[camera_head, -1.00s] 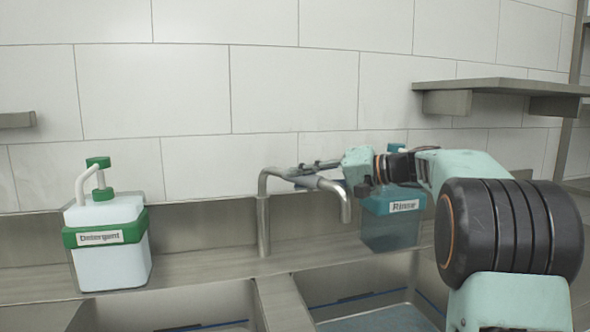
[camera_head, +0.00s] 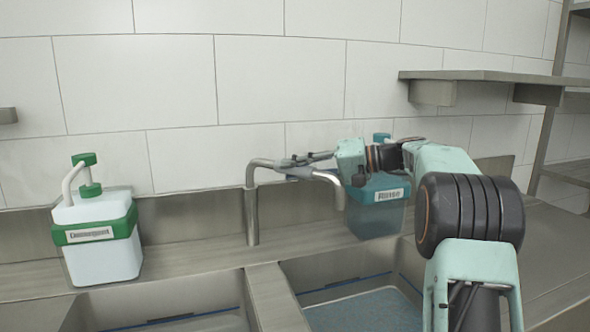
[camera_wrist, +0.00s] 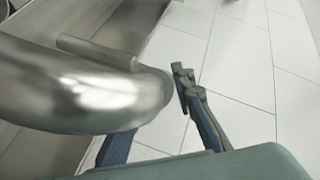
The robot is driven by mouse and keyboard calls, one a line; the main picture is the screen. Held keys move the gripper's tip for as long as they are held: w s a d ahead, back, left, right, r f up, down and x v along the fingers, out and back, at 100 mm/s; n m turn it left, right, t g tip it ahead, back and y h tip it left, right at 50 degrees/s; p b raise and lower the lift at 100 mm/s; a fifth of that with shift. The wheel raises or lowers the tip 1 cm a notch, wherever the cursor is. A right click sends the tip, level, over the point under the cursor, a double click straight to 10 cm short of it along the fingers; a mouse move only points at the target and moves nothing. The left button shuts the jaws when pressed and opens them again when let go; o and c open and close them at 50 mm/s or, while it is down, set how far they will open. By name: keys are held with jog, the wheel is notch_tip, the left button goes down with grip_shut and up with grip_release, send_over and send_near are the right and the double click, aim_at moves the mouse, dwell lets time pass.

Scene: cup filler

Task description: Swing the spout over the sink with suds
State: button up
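The metal spout (camera_head: 265,163) rises from the ledge behind the divider between two sinks. Its arm reaches right, and its downturned end hangs toward the right sink (camera_head: 400,290). My gripper (camera_head: 290,164) reaches in from the right at the spout's horizontal tube. In the wrist view the spout (camera_wrist: 85,85) is large and close at left. One finger stands clear of it at right; the other is partly hidden behind it. The fingers look apart, and I see no firm grip. The right sink has a speckled blue-grey surface; whether this is suds is unclear. The left sink's (camera_head: 170,305) bottom is mostly out of view.
A white and green detergent bottle (camera_head: 98,245) stands on the ledge at left. A teal rinse bottle (camera_head: 376,215) stands behind my arm at right. A wall shelf (camera_head: 490,76) juts out at upper right. The counter at far right is bare.

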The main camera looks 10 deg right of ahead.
jog(key=o, duration=0.4)
jog(key=v, duration=1.2)
